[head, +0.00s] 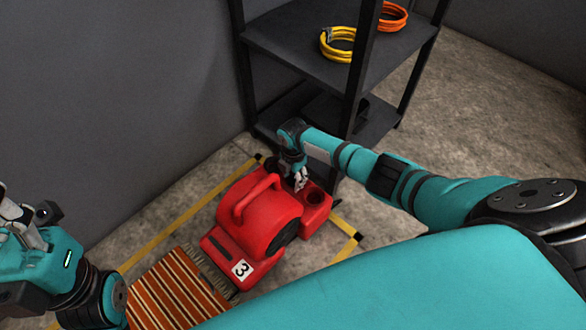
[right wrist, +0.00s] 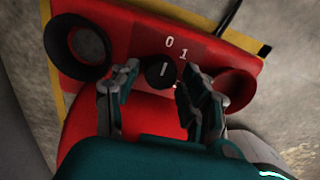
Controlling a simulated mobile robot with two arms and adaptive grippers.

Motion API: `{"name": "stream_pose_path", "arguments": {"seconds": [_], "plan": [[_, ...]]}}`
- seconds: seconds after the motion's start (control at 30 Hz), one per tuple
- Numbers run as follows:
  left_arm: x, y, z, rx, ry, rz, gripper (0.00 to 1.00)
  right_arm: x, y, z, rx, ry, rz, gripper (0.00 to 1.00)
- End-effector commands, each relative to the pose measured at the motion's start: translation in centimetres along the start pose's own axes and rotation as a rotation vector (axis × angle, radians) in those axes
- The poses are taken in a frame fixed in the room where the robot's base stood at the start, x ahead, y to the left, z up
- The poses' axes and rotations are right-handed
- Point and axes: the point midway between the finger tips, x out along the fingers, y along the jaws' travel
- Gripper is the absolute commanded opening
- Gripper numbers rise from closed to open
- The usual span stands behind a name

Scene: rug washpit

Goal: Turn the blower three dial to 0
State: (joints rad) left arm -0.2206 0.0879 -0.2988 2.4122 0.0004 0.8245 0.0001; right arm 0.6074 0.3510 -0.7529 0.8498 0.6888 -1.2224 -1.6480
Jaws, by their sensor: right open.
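The line points roughly up toward the marks; I cannot tell exactly which one. My right gripper (right wrist: 156,82) is open, with one finger on each side of the dial, apparently not gripping it. It also shows over the blower's back end in the head view (head: 300,181). My left gripper (head: 22,218) is at the left edge, partly cut off.
The panel has a dark round socket (right wrist: 89,46) left of the dial and a red round recess (right wrist: 236,88) to its right. A dark shelf (head: 300,38) with a yellow coil (head: 337,45) and an orange coil (head: 396,16) stands behind. Yellow floor tape (head: 165,233) surrounds the blower.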

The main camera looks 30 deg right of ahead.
Motion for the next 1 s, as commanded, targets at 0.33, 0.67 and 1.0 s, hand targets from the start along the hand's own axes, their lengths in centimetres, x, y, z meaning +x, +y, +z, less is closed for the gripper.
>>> {"name": "stream_pose_path", "arguments": {"seconds": [0.33,0.67,1.0], "plan": [[0.1,0.0,0.0,0.000,0.003,0.001,0.40,-6.3,0.0,0.1,-0.001,-0.001,0.003,0.46],[0.1,0.0,0.0,-0.001,0.004,0.001,0.40,-11.0,0.0,-0.1,0.000,0.001,-0.001,0.46],[0.1,0.0,-0.1,-0.001,0.004,0.001,0.40,-11.4,-0.1,-0.1,0.000,0.001,-0.002,0.46]]}}
